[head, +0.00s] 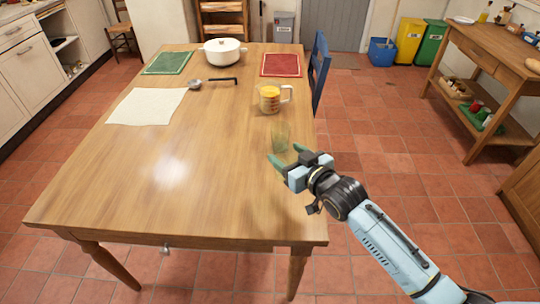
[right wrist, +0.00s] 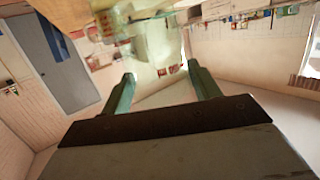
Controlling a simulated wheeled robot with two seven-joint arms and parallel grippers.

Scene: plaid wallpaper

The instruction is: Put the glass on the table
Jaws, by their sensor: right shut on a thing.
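A clear, greenish glass (head: 280,135) shows in the head view over the right edge of the wooden table (head: 200,170). My right gripper (head: 286,156) is shut on the glass, with its green fingers at the lower part of it. The glass looks upright. I cannot tell whether its base touches the table top. In the right wrist view the see-through glass (right wrist: 148,40) fills the top middle, between and beyond the two fingers (right wrist: 162,82). My left gripper is not in view.
A measuring jug (head: 269,101) with yellow-orange content stands just behind the glass. Farther back are a white pot (head: 222,52), a red mat (head: 281,65), a green mat (head: 168,63), a ladle (head: 196,84) and a pale cloth (head: 146,106). The table's front and middle are clear.

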